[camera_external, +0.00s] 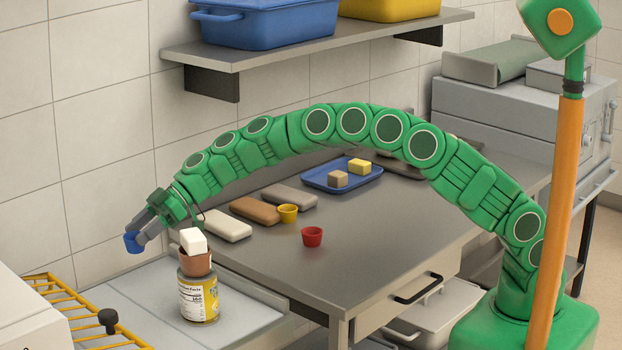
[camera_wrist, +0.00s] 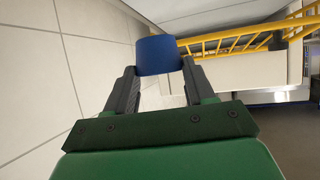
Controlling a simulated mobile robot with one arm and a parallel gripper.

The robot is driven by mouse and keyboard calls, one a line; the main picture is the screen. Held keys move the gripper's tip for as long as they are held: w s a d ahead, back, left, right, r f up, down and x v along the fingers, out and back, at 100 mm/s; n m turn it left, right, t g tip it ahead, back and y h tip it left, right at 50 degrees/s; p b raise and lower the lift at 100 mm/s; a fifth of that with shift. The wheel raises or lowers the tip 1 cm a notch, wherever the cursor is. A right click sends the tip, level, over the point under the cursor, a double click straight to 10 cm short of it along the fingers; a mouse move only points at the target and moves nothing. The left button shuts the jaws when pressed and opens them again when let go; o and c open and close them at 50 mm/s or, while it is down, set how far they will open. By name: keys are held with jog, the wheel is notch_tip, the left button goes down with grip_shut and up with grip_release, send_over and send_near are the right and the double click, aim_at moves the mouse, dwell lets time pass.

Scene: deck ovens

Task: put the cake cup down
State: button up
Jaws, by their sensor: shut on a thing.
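A blue cake cup (camera_external: 132,243) is in my gripper (camera_external: 141,237) at the far left of the external view, close to the tiled wall. The cup also shows in the wrist view (camera_wrist: 158,55), between the two dark fingers (camera_wrist: 160,88). My gripper is shut on it and holds it in the air, above the level of the grey side surface (camera_external: 135,290). A yellow cup (camera_external: 288,214) and a red cup (camera_external: 312,237) stand on the steel table (camera_external: 370,240).
A labelled can (camera_external: 198,300) with a brown cup (camera_external: 196,264) and a white block (camera_external: 193,241) on top stands right of my gripper. A yellow rack (camera_external: 85,305) lies at left. Loaf-shaped blocks (camera_external: 256,210) and a blue tray (camera_external: 342,182) are on the table.

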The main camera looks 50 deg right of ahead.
jog(key=s+a, duration=0.2)
jog(key=a, duration=0.4)
jog(key=shift+n+g, duration=0.3)
jog(key=shift+s+d+f, duration=0.1)
jog(key=shift+d+f, duration=0.05)
jog(key=shift+f, duration=2.2)
jog(key=shift+d+f, duration=0.15)
jog(key=shift+f, duration=2.15)
jog(key=o, duration=1.1)
jog(key=shift+f, duration=0.1)
